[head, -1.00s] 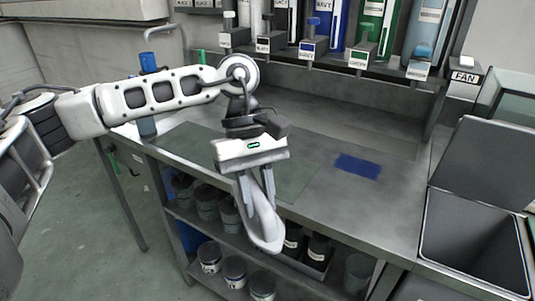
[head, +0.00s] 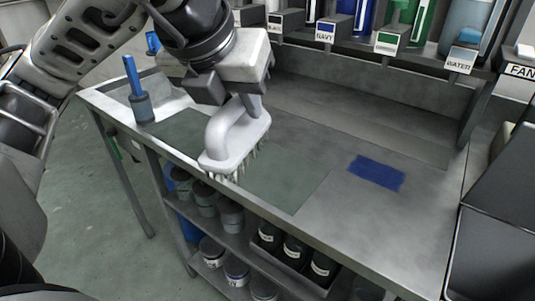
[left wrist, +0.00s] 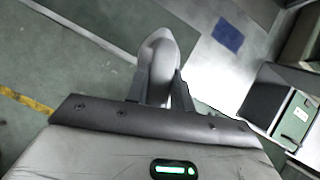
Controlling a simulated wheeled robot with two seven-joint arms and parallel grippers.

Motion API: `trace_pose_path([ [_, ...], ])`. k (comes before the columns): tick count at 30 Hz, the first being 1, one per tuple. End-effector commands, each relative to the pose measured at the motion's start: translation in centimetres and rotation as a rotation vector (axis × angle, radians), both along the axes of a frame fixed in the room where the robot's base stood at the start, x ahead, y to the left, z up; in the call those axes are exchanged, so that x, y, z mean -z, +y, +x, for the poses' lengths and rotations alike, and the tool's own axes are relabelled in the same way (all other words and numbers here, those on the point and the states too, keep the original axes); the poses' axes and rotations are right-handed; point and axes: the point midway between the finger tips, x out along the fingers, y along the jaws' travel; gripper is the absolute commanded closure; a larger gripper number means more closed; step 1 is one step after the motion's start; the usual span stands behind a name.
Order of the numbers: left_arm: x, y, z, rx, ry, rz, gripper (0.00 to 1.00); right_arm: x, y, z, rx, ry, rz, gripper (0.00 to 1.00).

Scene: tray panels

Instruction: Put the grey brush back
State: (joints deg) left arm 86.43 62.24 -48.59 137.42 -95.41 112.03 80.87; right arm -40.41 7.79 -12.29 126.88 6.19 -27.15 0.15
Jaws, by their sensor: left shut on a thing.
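The grey brush (head: 236,140) has a pale looped handle and bristles along its underside. My left gripper (head: 236,103) is shut on its handle and holds it over the dark green mat (head: 292,177) on the bench, near the front edge. I cannot tell whether the bristles touch the mat. In the left wrist view the brush (left wrist: 158,55) stands out between the two fingers of the left gripper (left wrist: 157,90). My right gripper is not in view.
A blue-handled tool stands in a grey holder (head: 142,107) at the bench's left end. A blue cloth-like patch (head: 377,172) lies right of the mat. Labelled dispensers line the back. Jars (head: 230,215) and bottles fill the shelf below. A dark bin stands at right.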

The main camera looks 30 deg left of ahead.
Motion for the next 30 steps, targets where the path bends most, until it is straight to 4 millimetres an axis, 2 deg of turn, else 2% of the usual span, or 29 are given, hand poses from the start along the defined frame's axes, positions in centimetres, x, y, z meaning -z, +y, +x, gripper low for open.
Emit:
trace_pose_path([
  [5, 0.4, 0.5, 0.7, -0.079, 0.002, -0.004, 1.0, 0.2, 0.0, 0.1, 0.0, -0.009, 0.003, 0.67],
  [10, 2.4, 1.8, 4.0, -0.083, 0.008, -0.007, 1.0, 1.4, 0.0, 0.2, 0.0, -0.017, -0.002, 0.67],
  [13, 3.3, 2.8, 6.3, -0.084, 0.008, -0.006, 1.0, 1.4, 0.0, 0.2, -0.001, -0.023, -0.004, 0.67],
  [16, 4.1, 3.8, 8.6, -0.085, 0.007, -0.002, 1.0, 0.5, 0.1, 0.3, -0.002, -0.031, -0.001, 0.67],
  [21, 7.3, 4.6, 10.9, -0.08, 0.004, -0.002, 1.0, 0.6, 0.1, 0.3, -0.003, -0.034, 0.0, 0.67],
  [30, 9.6, 5.3, 12.7, -0.079, 0.003, -0.002, 1.0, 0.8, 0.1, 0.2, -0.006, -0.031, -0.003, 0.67],
])
